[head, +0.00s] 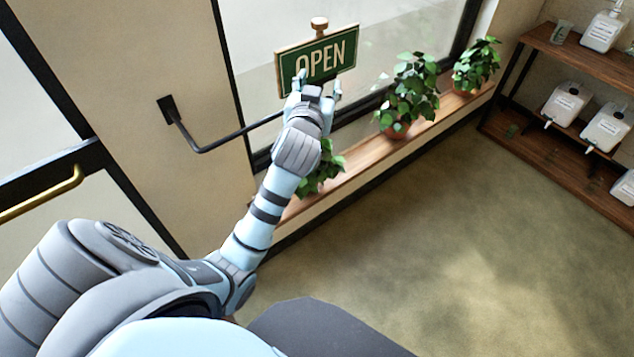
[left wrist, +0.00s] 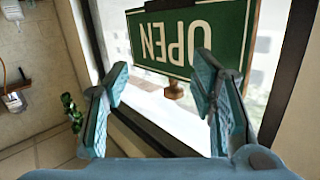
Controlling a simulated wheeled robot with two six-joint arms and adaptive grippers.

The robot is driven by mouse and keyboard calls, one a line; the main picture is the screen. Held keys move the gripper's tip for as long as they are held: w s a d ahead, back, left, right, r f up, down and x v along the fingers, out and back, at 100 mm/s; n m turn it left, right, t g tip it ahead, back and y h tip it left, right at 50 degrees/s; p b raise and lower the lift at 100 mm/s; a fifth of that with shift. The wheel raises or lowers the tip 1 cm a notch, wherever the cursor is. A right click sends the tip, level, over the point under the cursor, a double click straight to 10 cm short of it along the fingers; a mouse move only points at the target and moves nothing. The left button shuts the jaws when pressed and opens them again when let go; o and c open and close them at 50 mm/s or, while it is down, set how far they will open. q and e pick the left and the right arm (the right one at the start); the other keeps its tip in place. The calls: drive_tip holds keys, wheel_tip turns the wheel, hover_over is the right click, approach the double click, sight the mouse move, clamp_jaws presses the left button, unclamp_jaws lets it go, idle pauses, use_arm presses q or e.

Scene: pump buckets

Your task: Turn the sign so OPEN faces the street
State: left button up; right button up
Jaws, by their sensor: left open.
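The sign (head: 317,61) is a green board with a wooden frame and cream letters. Its OPEN face is turned to me, into the room, in front of the window. A wooden knob (head: 319,25) stands on its top edge. My left gripper (head: 317,84) is open at the sign's lower edge in the head view. In the left wrist view the sign (left wrist: 232,28) appears upside down beyond the open fingers (left wrist: 162,72). The knob (left wrist: 174,90) shows between them there, and nothing is held. I cannot tell whether a finger touches the sign. My right gripper is not in view.
A dark metal bracket (head: 206,150) runs from the wall toward the sign, partly hidden by my gripper. Potted plants (head: 405,95) stand on the wooden sill (head: 440,112). A door with a brass handle (head: 45,195) is at left, and shelves (head: 570,48) with white jugs at right. The floor is clear.

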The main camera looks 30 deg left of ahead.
use_arm(q)
wheel_tip(320, 180, down, 29)
drive_tip(key=s+d+m+g+h+b, duration=0.1)
drive_tip(key=s+m+g+h+b, duration=0.1)
drive_tip(key=m+g+h+b, duration=0.1)
drive_tip(key=shift+s+d+g+b, duration=0.15)
drive_tip(key=shift+d+g+b, duration=0.25)
drive_tip(key=shift+g+b, duration=0.2)
drive_tip(key=shift+r, duration=0.15)
